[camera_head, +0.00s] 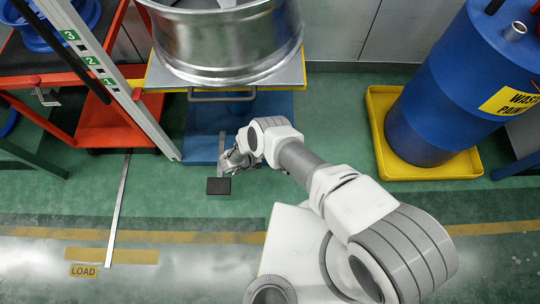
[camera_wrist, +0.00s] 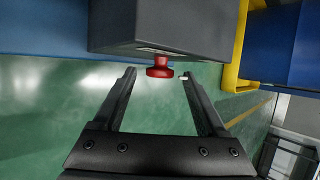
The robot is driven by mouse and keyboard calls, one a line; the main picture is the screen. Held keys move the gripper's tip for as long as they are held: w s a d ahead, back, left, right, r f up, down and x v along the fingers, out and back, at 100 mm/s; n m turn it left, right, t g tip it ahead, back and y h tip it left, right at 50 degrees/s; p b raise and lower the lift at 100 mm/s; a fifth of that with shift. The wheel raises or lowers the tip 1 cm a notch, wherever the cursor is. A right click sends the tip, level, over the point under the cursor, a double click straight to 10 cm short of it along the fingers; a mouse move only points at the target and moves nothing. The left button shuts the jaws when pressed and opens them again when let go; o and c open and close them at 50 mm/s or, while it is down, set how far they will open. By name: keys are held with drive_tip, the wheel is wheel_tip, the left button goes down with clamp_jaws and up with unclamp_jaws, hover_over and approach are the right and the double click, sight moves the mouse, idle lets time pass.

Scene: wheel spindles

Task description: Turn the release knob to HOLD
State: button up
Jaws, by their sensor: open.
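The red release knob (camera_wrist: 159,67) sticks out of the underside of a dark grey box (camera_wrist: 165,28) in the wrist view. A light label strip shows on the box above it. My gripper (camera_wrist: 158,76) is open, with one finger on each side of the knob. The knob appears between the fingertips; I see no finger touching it. A small white mark shows by the right fingertip. In the head view my gripper (camera_head: 232,160) is low beside the blue lift base (camera_head: 195,142). The knob cannot be made out there, and its HOLD marking is not readable.
A silver wheel rim (camera_head: 230,45) sits above on the lift platform. A black pedal-like plate (camera_head: 218,186) is close to my gripper. A numbered post (camera_head: 110,80) and a red cart (camera_head: 110,120) stand left. A blue drum (camera_head: 440,100) stands in a yellow tray (camera_head: 400,165) right.

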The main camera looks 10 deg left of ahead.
drive_tip(key=p+v, duration=0.5)
drive_tip(key=v, duration=1.1)
drive_tip(key=shift+s, duration=0.1)
